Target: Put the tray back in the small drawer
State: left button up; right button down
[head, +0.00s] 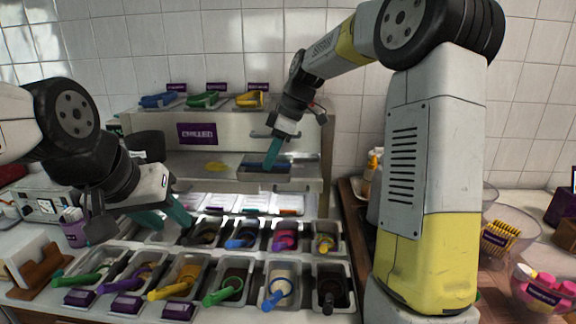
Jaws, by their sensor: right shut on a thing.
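My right gripper (273,153) reaches down to the lower shelf of the unit with the purple "CHILLED" sign. Its teal fingers are shut on a small dark tray (258,169) at the shelf's right side; the fingers partly hide it. I cannot tell whether the tray rests on the shelf. My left gripper (164,214) is low at the left of the topping rows, with its teal fingers apart and nothing visible between them. I cannot make out for sure which part of the unit is the small drawer.
Two rows of topping trays (262,257) with coloured scoops fill the counter in front. Blue, green and yellow scoops (250,99) lie on the unit's top. Bowls (511,232) stand at the right.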

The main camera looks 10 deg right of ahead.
jog(key=w+d, duration=0.4)
jog(key=d, duration=0.1)
jog(key=w+d+f, duration=0.1)
jog(key=w+d, duration=0.1)
jog(key=d, duration=0.1)
jog(key=shift+s+f, duration=0.1)
jog(key=shift+f, duration=1.6)
jog(key=shift+f, duration=0.15)
jog(key=c, duration=1.5)
grip_release()
jog(key=shift+o, duration=0.2)
